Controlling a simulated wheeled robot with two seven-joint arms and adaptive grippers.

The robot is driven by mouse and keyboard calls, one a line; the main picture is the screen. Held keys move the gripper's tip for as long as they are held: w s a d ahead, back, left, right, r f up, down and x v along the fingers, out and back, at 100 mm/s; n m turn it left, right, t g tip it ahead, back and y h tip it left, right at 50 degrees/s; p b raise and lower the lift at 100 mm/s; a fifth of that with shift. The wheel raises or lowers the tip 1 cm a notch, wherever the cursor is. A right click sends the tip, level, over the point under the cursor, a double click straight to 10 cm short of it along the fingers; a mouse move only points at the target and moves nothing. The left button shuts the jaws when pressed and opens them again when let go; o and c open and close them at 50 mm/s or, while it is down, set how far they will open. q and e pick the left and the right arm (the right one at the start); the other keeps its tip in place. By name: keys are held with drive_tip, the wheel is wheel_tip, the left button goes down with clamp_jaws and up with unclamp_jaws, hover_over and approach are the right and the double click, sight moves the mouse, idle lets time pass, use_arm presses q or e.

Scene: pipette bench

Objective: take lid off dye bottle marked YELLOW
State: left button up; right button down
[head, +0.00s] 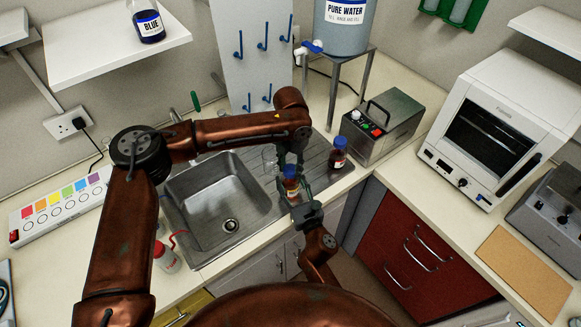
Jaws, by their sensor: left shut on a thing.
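A small bottle with a blue lid (291,171) and a yellow-orange body (291,185) is in the middle of the head view, at the front edge of the sink's drainer. My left gripper (292,178) comes down over it from above and is shut on it. Whether the fingers grip the lid or the body is too small to tell. My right gripper (300,207) is just below and in front of the bottle. Its fingertips are partly hidden, so its grip is unclear. The bottle's label cannot be read from here.
A dark red bottle with a blue lid (338,154) stands close by on the right of the drainer. The sink (218,200) is to the left. A metal bath (383,125) and a water tank stand (336,75) are behind. A red-capped wash bottle (166,256) stands front left.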

use_arm(q)
drive_tip(key=n, duration=0.4)
drive_tip(key=shift+n, duration=0.4)
drive_tip(key=n, duration=0.7)
drive_tip(key=shift+n, duration=0.3)
drive_tip(key=n, duration=1.1)
drive_tip(key=shift+n, duration=0.4)
drive_tip(key=n, duration=1.1)
drive_tip(key=shift+n, duration=0.4)
drive_tip(key=n, duration=0.4)
drive_tip(key=shift+r, duration=0.1)
drive_tip(key=n, duration=1.2)
drive_tip(key=shift+w, duration=0.1)
drive_tip(key=n, duration=0.4)
drive_tip(key=shift+r, duration=0.1)
drive_tip(key=n, duration=0.6)
drive_tip(key=shift+a+n, duration=0.1)
drive_tip(key=shift+n, duration=0.2)
